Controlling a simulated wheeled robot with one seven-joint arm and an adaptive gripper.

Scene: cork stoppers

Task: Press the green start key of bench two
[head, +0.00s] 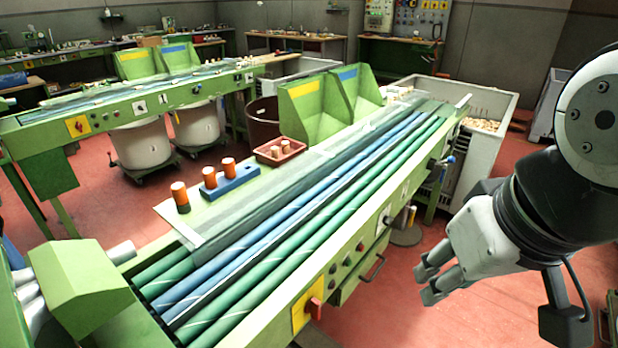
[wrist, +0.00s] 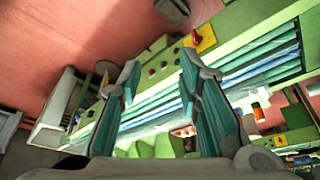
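The near roller bench has a green front panel (head: 345,290) with a row of small round keys (head: 347,261). They are too small in the head view for me to tell surely which is the green start key. In the wrist view red and dark keys (wrist: 164,65) show on the panel between and beyond my fingertips. A red rotary switch on a yellow plate (head: 308,309) is at the near end of the row; it also shows in the wrist view (wrist: 200,38). My gripper (head: 427,284) is open and empty, right of the panel and apart from it.
A drawer handle (head: 373,268) sticks out below the keys. A second bench with its own yellow switch plate (head: 78,125) stands at the back left. A white bin (head: 490,103) stands beyond the near bench. Red floor (head: 450,325) lies free beneath my gripper.

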